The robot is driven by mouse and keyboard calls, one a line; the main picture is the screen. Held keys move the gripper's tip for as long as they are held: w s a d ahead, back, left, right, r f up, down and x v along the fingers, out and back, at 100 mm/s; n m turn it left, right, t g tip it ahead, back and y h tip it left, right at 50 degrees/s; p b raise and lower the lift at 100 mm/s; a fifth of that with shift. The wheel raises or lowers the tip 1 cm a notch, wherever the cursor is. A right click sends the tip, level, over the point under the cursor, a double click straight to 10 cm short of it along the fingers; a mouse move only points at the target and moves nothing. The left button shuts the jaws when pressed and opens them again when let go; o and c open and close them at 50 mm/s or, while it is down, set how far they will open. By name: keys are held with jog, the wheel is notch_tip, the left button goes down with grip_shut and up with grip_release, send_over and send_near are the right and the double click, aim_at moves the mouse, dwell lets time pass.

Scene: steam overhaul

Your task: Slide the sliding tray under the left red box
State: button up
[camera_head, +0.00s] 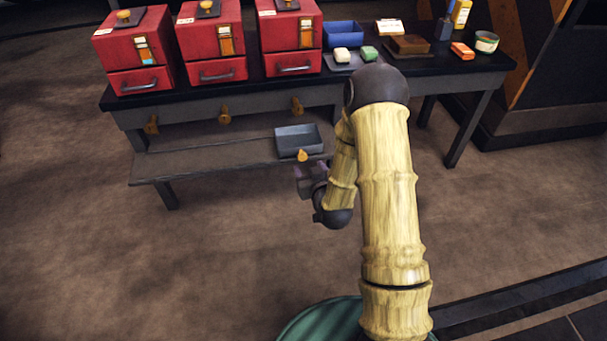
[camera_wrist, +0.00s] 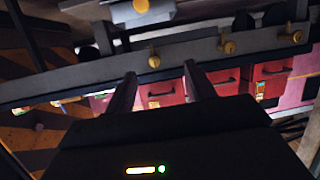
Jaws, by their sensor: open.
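The sliding tray (camera_head: 298,132) is a shallow dark grey open tray with a yellow front knob (camera_head: 302,155). It sits on the lower shelf at its right part, below and slightly right of the right red box. The left red box (camera_head: 128,45) stands on the table top at the far left. My gripper (camera_head: 312,178) is just in front of the tray and slightly below its knob, partly hidden by my arm. In the wrist view, which is turned over, my gripper (camera_wrist: 160,70) is open and empty. The tray (camera_wrist: 150,15) shows at the top there, apart from the fingers.
The middle red box (camera_head: 210,45) and right red box (camera_head: 290,45) stand beside the left one. Yellow knobs line the table's front rail (camera_head: 185,113). The lower shelf (camera_head: 215,160) is clear left of the tray. A blue bin (camera_head: 343,35) and small items stand right.

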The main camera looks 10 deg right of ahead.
aim_at(303, 158)
notch_tip(303, 158, down, 13)
jog(key=d+m+t+h+b, duration=0.1)
jog(key=t+b, duration=0.2)
jog(key=b, duration=0.6)
jog(key=shift+s, duration=0.45)
jog(key=w+b, duration=0.6)
jog(key=w, duration=1)
jog(key=shift+w, duration=0.2)
jog(key=shift+w+b, duration=0.4)
jog(key=shift+w, duration=0.15)
